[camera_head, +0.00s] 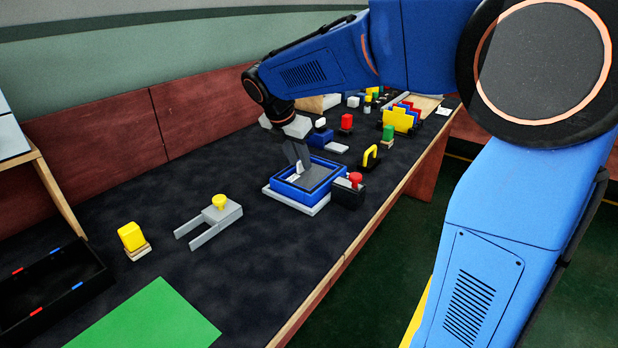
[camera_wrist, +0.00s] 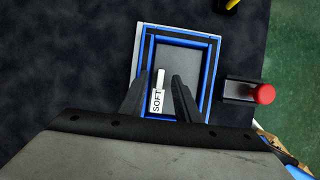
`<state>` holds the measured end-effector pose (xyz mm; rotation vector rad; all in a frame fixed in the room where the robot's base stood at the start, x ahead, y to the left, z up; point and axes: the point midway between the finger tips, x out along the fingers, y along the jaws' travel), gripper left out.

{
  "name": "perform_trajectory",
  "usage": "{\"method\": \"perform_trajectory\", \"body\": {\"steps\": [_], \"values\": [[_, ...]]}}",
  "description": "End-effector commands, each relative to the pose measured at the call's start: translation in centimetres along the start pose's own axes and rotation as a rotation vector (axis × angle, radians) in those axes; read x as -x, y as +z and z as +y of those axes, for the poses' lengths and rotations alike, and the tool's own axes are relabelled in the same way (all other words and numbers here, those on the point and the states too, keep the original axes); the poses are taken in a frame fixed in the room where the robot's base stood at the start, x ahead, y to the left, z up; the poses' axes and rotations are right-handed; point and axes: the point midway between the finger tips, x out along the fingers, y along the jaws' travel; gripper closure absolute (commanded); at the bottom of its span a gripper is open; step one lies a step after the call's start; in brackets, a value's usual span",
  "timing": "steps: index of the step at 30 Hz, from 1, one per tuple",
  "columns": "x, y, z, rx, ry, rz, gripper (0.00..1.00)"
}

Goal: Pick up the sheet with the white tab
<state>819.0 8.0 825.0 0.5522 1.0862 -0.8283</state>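A dark grey sheet (camera_wrist: 183,60) lies inside a blue-rimmed tray (camera_wrist: 207,60). A narrow upright white tab (camera_wrist: 160,78) stands on it, with a white label reading SOFT (camera_wrist: 157,101) just below it in the wrist view. My gripper (camera_wrist: 161,80) is open, its two dark fingers on either side of the tab, apart from it. In the head view my gripper (camera_head: 299,160) points down over the tray (camera_head: 285,188), and the sheet (camera_head: 319,178) shows partly beside it. How high the fingertips are above the sheet is hard to tell.
A black block with a red knob (camera_head: 349,190) stands close to the tray's right side. A yellow handle (camera_head: 371,156) is behind it. A grey fork-shaped piece with a yellow knob (camera_head: 209,220) lies to the left. Several coloured blocks crowd the far end; dark table surface is clear around the tray's left.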

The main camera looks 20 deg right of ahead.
Motion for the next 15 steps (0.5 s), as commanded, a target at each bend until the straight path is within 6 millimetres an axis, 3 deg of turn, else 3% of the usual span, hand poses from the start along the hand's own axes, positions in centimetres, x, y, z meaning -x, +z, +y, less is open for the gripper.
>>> {"method": "perform_trajectory", "body": {"steps": [5,9,15], "values": [[0.00,0.00,0.01,0.000,0.001,0.000,0.70],[0.01,0.00,0.02,0.000,0.001,0.000,0.99],[0.03,0.00,0.02,0.000,0.001,0.000,1.00]]}}
